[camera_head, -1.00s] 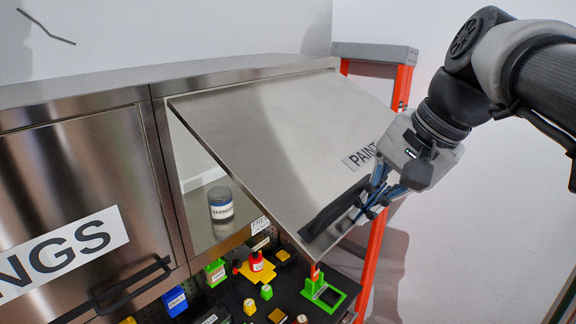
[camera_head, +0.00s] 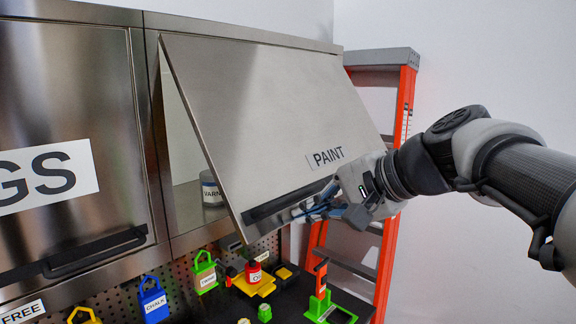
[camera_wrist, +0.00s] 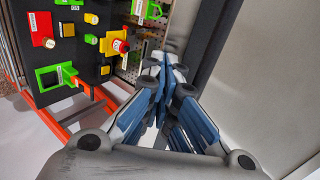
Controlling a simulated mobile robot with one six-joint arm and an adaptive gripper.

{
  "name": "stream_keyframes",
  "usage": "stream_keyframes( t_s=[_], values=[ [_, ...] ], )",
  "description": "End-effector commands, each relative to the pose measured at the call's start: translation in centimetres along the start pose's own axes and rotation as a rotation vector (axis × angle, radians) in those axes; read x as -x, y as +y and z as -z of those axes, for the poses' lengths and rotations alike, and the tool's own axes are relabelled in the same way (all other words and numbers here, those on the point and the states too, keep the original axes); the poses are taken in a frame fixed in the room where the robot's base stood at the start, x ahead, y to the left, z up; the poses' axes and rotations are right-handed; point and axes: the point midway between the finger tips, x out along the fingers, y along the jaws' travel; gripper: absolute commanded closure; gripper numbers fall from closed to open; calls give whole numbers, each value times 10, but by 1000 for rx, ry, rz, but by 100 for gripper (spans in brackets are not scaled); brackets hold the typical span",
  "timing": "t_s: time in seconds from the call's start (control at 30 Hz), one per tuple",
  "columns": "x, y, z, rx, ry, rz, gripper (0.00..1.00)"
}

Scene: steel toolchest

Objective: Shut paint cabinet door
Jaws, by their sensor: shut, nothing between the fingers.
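The paint cabinet door (camera_head: 260,110) is a steel flap hinged at its top edge, labelled PAINT. It stands partly open, tilted outward at the bottom. A dark bar handle (camera_head: 288,203) runs along its lower edge. My gripper (camera_head: 312,208) is at the right part of that lower edge, close to the handle; whether it touches cannot be told. In the wrist view the blue fingers of my gripper (camera_wrist: 162,88) are together with nothing between them, beside the door's steel face (camera_wrist: 265,75). A varnish can (camera_head: 211,190) shows inside the cabinet, partly hidden by the door.
A shut steel cabinet (camera_head: 70,110) with a handle adjoins on the left. An orange ladder (camera_head: 396,190) stands behind my arm on the right. Below are a pegboard and a dark surface with padlock-shaped items, including a blue one (camera_head: 153,300) and a green one (camera_head: 204,272).

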Motion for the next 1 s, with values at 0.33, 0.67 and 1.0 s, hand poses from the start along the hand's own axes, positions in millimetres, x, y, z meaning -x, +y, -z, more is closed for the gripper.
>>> stream_keyframes(
  t_s=[0.33,0.67,1.0],
  values=[
    [-87,7,-1,0,-4,212,100],
    [-142,-12,-1,1,-3,361,100],
    [-172,-26,0,2,-1,356,100]
  ],
)
